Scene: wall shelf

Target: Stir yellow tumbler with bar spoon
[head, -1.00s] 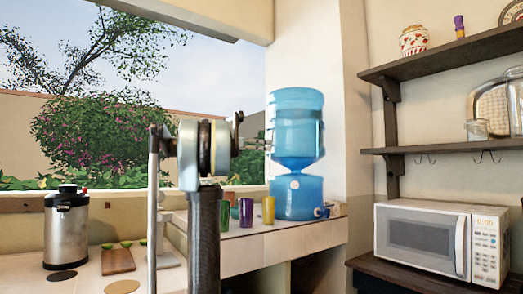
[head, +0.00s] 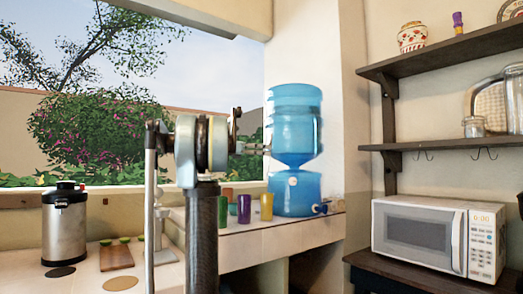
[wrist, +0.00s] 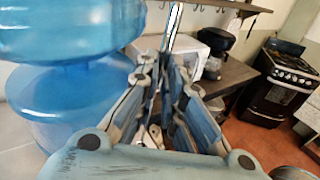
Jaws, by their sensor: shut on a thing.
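The yellow tumbler (head: 266,207) stands upright on the tiled ledge in the head view, just left of the blue water dispenser. My gripper (wrist: 163,62) shows in the wrist view with its fingers close together. A thin, pale, straight shaft (wrist: 174,25), seemingly the bar spoon, rises from between the fingertips. The spoon's bowl end cannot be made out. In the head view my arm covers most of the gripper, whose fingers show small in front of the dispenser bottle, above the yellow tumbler's level. The tumbler does not show clearly in the wrist view.
A purple tumbler (head: 244,209) and a green tumbler (head: 223,212) stand left of the yellow one. The blue water dispenser (head: 295,150) stands close on its right. A microwave (head: 438,238) and wall shelves are at the right. A steel urn (head: 64,225) stands at the left.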

